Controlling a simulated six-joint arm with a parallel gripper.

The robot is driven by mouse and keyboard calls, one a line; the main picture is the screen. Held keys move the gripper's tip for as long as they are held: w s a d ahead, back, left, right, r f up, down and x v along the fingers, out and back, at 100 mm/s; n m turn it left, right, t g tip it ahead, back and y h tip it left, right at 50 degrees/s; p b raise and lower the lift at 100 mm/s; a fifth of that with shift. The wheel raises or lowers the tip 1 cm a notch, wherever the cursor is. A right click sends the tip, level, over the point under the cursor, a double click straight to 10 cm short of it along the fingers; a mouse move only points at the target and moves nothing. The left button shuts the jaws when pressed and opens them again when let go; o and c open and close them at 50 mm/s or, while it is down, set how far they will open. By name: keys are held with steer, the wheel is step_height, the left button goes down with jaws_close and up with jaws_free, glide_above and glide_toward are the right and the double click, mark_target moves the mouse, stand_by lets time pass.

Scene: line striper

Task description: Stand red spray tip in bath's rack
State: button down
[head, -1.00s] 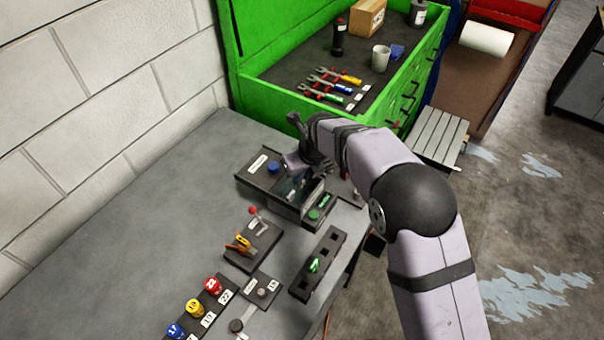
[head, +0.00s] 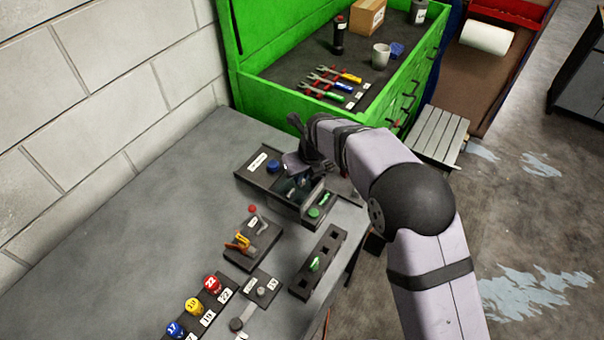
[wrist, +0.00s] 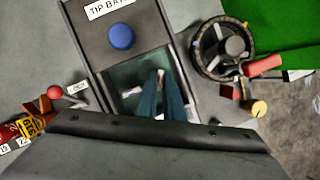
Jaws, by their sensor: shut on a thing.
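The tip bath (head: 258,178) is a dark box at the table's far end, with a blue knob (head: 273,166); the wrist view shows its label and knob (wrist: 121,36). Its tank (wrist: 118,80) is open, with dark teal liquid or glass. My gripper (wrist: 161,82) points down into this tank, its two fingers close together. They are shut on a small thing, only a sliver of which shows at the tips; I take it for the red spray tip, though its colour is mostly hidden. A small pale piece (wrist: 132,92) shows left of the fingers. The rack inside cannot be made out.
A black block (head: 318,262) with square holes holds a green tip (head: 314,263). A red-knobbed lever (wrist: 55,93) stands left of the bath, a round wheel (wrist: 222,48) right of it. Numbered red, yellow and blue knobs line the front. A green tool chest (head: 300,108) stands behind.

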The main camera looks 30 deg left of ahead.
steer(key=shift+f+b, duration=0.3)
steer(key=shift+f, duration=0.4)
steer(key=c, duration=1.5)
jaws_free()
steer(key=shift+c, duration=0.2)
steer(key=shift+r, duration=0.2)
steer(key=shift+w+p+v, duration=0.15)
steer(key=shift+p+v, duration=0.45)
steer(key=shift+v, duration=0.2)
steer(key=shift+w+p+v, duration=0.15)
steer(key=shift+p+v, duration=0.4)
steer(key=shift+v, duration=0.25)
steer(key=shift+s+p+v, duration=0.15)
steer(key=shift+p+v, duration=0.5)
steer(key=shift+v, duration=0.25)
steer(key=shift+s+p+v, duration=0.15)
steer(key=shift+p+v, duration=0.5)
steer(key=shift+v, duration=0.25)
